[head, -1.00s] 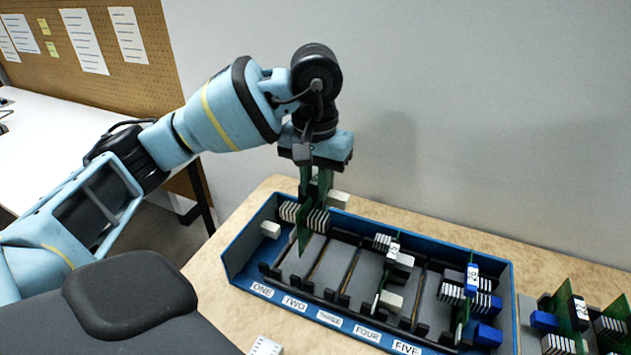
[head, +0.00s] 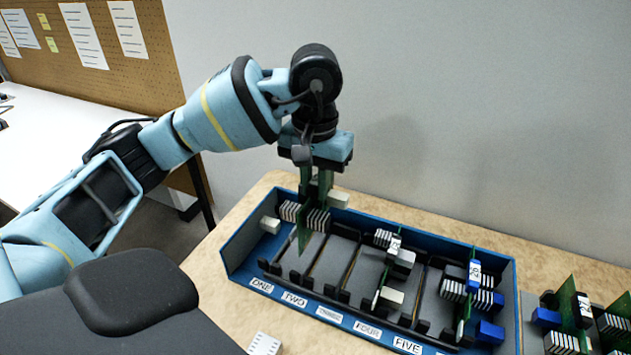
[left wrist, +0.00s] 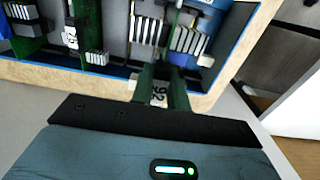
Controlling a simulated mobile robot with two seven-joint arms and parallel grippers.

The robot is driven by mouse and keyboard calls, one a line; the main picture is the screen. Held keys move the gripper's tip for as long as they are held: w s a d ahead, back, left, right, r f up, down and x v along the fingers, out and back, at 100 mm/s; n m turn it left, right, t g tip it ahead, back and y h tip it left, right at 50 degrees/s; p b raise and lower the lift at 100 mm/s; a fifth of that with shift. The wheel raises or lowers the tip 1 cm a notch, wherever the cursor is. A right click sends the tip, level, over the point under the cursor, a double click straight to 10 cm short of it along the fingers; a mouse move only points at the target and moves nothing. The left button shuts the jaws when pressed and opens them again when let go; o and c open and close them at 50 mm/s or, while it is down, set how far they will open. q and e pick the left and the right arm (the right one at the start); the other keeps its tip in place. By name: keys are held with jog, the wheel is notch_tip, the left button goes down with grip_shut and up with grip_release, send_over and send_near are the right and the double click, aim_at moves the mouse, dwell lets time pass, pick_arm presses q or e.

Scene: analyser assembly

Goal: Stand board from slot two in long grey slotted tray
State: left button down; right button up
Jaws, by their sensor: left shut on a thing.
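My left gripper (head: 318,185) is shut on a green board (head: 303,237) and holds it upright over the left part of the blue box (head: 232,262). The board carries white striped blocks and pale connectors. It also shows in the left wrist view (left wrist: 178,96), with a small number label beside the fingers. Its lower edge is near slots one and two; I cannot tell whether it is clear of them. The slot marked TWO (head: 294,299) shows no other board. A grey tray (head: 527,335) with upright boards is partly visible at the right edge. My right gripper is not in view.
Other boards (head: 566,312) stand at the far right. A white block (head: 265,344) lies in front of the box. A wall rises behind the table.

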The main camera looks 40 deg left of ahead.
aim_at(315, 201)
pick_arm(q)
jog(key=shift+f+b, duration=1.1)
jog(key=shift+f, duration=0.85)
dwell(1.1)
jog(key=shift+f+b, duration=1.95)
jog(key=shift+f, duration=1.05)
dwell(2.0)
